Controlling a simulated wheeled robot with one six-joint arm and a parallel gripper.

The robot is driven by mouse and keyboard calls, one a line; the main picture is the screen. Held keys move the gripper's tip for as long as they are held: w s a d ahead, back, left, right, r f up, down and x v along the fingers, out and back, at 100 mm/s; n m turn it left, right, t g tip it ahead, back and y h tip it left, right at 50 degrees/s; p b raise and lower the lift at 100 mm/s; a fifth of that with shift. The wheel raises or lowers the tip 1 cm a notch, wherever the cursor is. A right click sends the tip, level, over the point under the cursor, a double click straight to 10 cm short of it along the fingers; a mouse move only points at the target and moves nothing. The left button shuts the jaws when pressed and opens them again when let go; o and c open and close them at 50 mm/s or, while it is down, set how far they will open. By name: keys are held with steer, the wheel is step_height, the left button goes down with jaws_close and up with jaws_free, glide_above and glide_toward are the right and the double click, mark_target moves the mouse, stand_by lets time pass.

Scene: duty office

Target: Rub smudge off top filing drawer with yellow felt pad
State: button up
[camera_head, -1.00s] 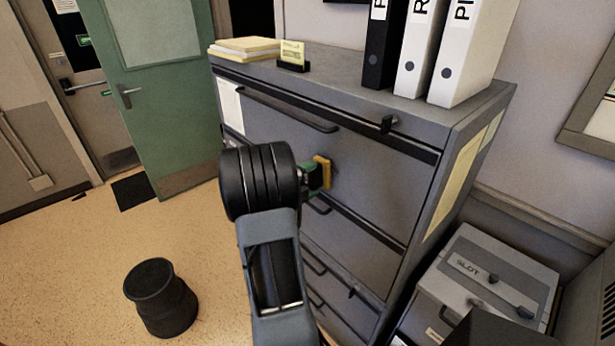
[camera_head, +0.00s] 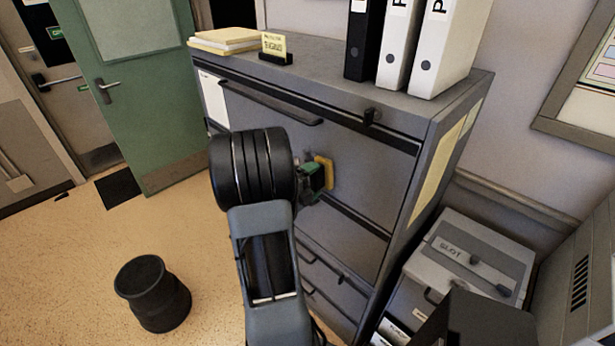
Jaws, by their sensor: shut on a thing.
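The grey filing cabinet (camera_head: 349,167) stands in the middle of the view, its wide top drawer front facing my arm. My gripper (camera_head: 313,178) is in front of that drawer's lower part, mostly hidden behind my thick black wrist. It is shut on the yellow felt pad (camera_head: 325,172), whose face is turned to the drawer. The pad is at or very near the drawer surface; I cannot tell whether it touches. No smudge is visible; the pad and my arm hide part of the front.
Several binders (camera_head: 430,50), a yellow card holder (camera_head: 275,48) and a paper stack (camera_head: 224,40) stand on the cabinet. A slotted grey box (camera_head: 470,262) is at right, a black bin (camera_head: 152,293) at left.

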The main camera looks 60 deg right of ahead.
steer(key=shift+s+a+r+p, duration=0.1)
steer(key=shift+s+p, duration=0.05)
steer(key=shift+p, duration=0.15)
steer(key=shift+w+d+p, duration=1.45)
steer(key=shift+w+d, duration=0.3)
steer(key=shift+w, duration=3.25)
steer(key=shift+s+a+r+p, duration=0.35)
steer(key=shift+s+r+p, duration=0.25)
steer(key=shift+s+p, duration=0.3)
steer(key=shift+s+a+r+p, duration=0.35)
steer(key=shift+s+r+p, duration=0.2)
steer(key=shift+s+p, duration=0.3)
steer(key=shift+s+a+p, duration=0.2)
steer(key=shift+s+a, duration=0.15)
steer(key=shift+s, duration=0.75)
steer(key=shift+s+a+p, duration=0.2)
steer(key=shift+s+a, duration=0.15)
steer(key=shift+s, duration=0.7)
steer(key=shift+s+a+p, duration=0.2)
steer(key=shift+s+a, duration=0.15)
steer(key=shift+s, duration=0.75)
steer(key=w+d, duration=0.3)
steer(key=w, duration=0.7)
steer(key=shift+d, duration=0.25)
steer(key=shift+a, duration=0.1)
steer(key=shift+v, duration=2.95)
